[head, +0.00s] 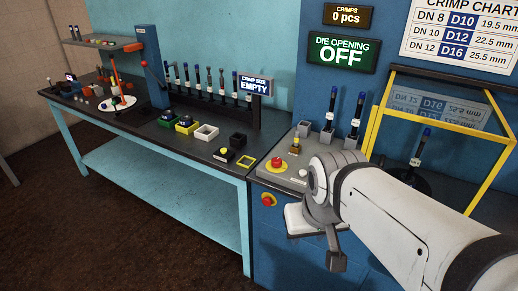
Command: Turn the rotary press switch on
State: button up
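The press stands at the right, with its sign (343,53) reading "DIE OPENING OFF". A red-on-yellow knob (268,200) sits on the blue front of the press cabinet and looks like the rotary switch; its setting is too small to read. A red mushroom button (277,163) on a yellow base is on the sloped panel above. My gripper (336,262) hangs in front of the cabinet, right of the red-on-yellow knob and apart from it. Its fingers are seen partly from behind, so I cannot tell whether it is open. No object shows in it.
A yellow-framed guard (372,125) stands behind my arm on the press. Several black hose fittings with blue tops (331,110) stand in grey holders. A long workbench (150,128) with bins and tools runs to the left. The floor (110,235) in front is clear.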

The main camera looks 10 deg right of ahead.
aim_at(276, 162)
jog(key=z, duration=0.2)
jog(key=i, duration=0.85)
jog(key=u, duration=0.1)
